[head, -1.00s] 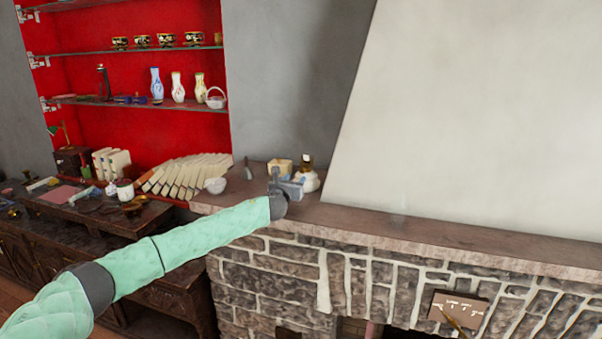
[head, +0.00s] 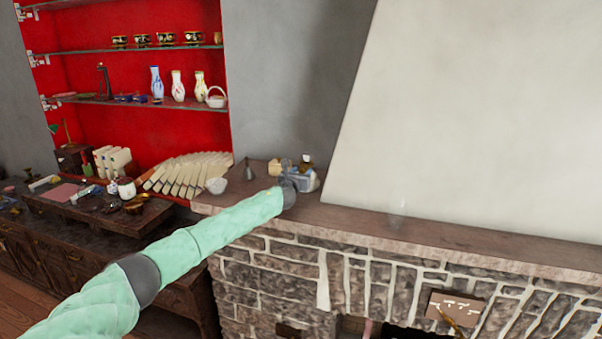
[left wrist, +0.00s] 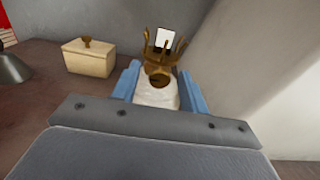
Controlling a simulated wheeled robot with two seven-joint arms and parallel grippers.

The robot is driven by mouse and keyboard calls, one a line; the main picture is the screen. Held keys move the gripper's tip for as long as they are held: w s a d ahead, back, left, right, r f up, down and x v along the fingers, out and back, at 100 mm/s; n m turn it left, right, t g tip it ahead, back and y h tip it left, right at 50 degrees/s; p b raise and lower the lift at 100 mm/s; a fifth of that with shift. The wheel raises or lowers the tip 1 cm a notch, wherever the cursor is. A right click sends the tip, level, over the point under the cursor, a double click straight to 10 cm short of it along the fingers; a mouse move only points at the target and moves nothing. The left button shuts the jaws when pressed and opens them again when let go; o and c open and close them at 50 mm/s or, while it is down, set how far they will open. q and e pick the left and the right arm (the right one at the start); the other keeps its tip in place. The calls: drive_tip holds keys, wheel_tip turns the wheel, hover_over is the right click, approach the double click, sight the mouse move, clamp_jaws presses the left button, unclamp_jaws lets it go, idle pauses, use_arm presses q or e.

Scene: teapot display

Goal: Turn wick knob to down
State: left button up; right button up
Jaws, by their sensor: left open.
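An oil lamp with a white body (left wrist: 157,95) and a brass crown-like burner (left wrist: 160,55) stands on the mantel. In the head view only its brass top (head: 306,159) shows clearly, behind my left gripper (head: 304,180). In the left wrist view my left gripper (left wrist: 158,84) is open, with one blue finger on each side of the white body. I cannot tell whether the fingers touch it. I cannot make out the wick knob for certain. My right gripper is not in view.
A cream box (left wrist: 88,58) with a small knob stands left of the lamp. A grey cone-shaped thing (left wrist: 12,66) is further left. The sloping chimney hood (head: 460,110) rises right of the lamp. The mantel (head: 430,240) is mostly clear to the right.

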use_arm(q)
drive_tip(key=shift+c, duration=0.2)
clamp_jaws()
drive_tip(key=n+b, duration=0.1)
drive_tip(key=n, duration=0.1)
drive_tip(key=shift+f+n, duration=0.1)
drive_tip(key=shift+n, duration=0.3)
drive_tip(key=shift+a+n+b, duration=0.1)
drive_tip(key=shift+n+b, duration=0.85)
drive_tip(key=shift+n, duration=1.05)
drive_tip(key=shift+o, duration=0.2)
unclamp_jaws()
